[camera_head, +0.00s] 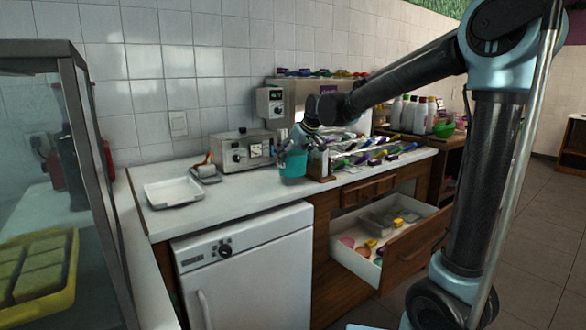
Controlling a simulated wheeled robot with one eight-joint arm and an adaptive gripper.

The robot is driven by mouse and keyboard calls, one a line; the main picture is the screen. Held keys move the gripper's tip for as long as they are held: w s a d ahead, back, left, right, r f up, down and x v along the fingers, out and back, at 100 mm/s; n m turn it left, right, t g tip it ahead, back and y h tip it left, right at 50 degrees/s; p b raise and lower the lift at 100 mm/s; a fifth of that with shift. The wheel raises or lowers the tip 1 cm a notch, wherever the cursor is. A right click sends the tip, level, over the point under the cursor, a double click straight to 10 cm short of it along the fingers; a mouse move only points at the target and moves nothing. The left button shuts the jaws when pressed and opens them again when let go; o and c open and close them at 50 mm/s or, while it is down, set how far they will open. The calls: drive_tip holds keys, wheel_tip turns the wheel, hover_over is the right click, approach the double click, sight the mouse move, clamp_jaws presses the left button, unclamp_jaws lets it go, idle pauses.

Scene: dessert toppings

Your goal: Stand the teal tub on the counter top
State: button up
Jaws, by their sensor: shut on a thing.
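The teal tub (292,165) is at the front part of the white counter top (240,187), near the middle of the picture. My gripper (291,149) is shut on the tub at its upper part, reaching down from the right. The tub looks upright. I cannot tell whether its base touches the counter or hangs just above it. The finger tips are small and partly hidden against the tub.
A wooden block holder (320,165) stands right beside the tub. A white tray (173,192) and a steel appliance (246,151) are at left and behind. An open drawer (408,235) with small items juts out below right. Bare counter lies left of the tub.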

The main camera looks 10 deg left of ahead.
sight(292, 165)
wheel_tip(292, 165, down, 4)
drive_tip(key=shift+s, duration=0.15)
drive_tip(key=o, duration=0.9)
drive_tip(key=shift+a, duration=0.1)
drive_tip(key=v, duration=1.2)
